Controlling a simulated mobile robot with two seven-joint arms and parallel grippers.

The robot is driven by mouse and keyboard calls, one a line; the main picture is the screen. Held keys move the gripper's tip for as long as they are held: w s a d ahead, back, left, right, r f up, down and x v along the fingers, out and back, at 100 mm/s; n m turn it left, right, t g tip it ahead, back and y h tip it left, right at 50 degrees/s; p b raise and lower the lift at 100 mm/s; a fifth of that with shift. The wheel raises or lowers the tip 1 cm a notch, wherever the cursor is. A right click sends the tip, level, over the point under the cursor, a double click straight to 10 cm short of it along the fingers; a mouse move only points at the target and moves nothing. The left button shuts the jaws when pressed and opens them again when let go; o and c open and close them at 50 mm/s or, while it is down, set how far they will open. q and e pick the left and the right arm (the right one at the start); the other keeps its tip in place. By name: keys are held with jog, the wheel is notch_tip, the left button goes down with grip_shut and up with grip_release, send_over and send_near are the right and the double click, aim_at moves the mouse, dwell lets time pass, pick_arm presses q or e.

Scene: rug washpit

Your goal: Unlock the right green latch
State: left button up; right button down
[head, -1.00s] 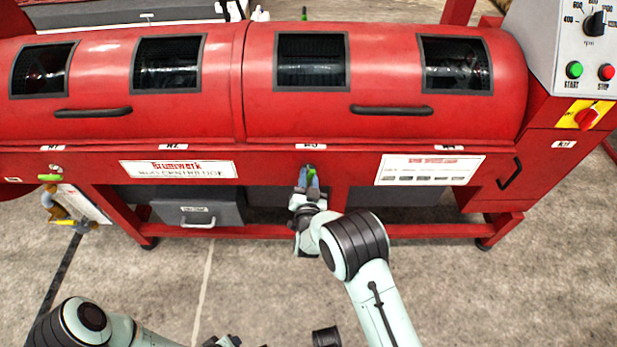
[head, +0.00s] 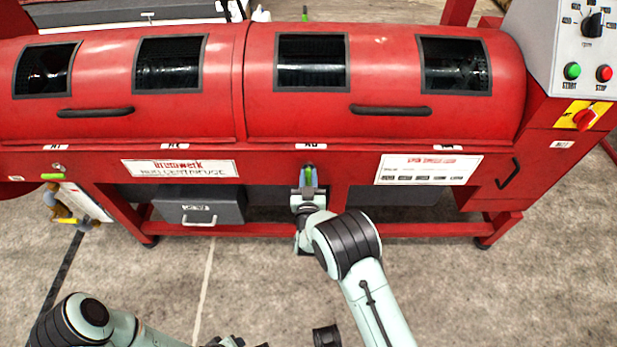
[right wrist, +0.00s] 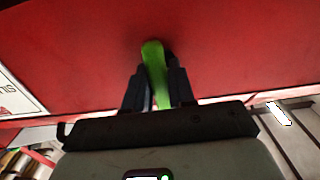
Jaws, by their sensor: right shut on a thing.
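The right green latch (head: 308,177) is on the front of the red machine (head: 270,165), below the right lid. It points downward. In the right wrist view the latch (right wrist: 154,70) is a green bar between the two dark fingers. My right gripper (head: 309,187) is shut on this latch, with a finger on each side of it. Another green latch (head: 52,176) is at the far left of the machine and lies level. My left arm shows at the bottom left; I cannot make out its gripper's fingers.
Two lids with dark handles (head: 391,110) lie closed on top. A control panel (head: 578,45) with green and red buttons is at the right. A grey box (head: 200,207) stands under the machine. The concrete floor in front is open.

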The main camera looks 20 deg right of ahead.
jog(key=c, duration=1)
grip_release()
jog(key=shift+c, duration=0.2)
pick_arm(q)
jog(key=shift+g+h, duration=0.3)
jog(key=shift+g, duration=0.2)
jog(key=s, duration=0.1)
jog(key=s+d+r+p, duration=0.1)
jog(key=s+r+p, duration=0.1)
jog(key=shift+s+d+r, duration=0.2)
jog(key=shift+d, duration=0.15)
pick_arm(e)
jog(key=v, duration=1.3)
jog(key=shift+s, duration=0.25)
jog(key=shift+a, duration=0.1)
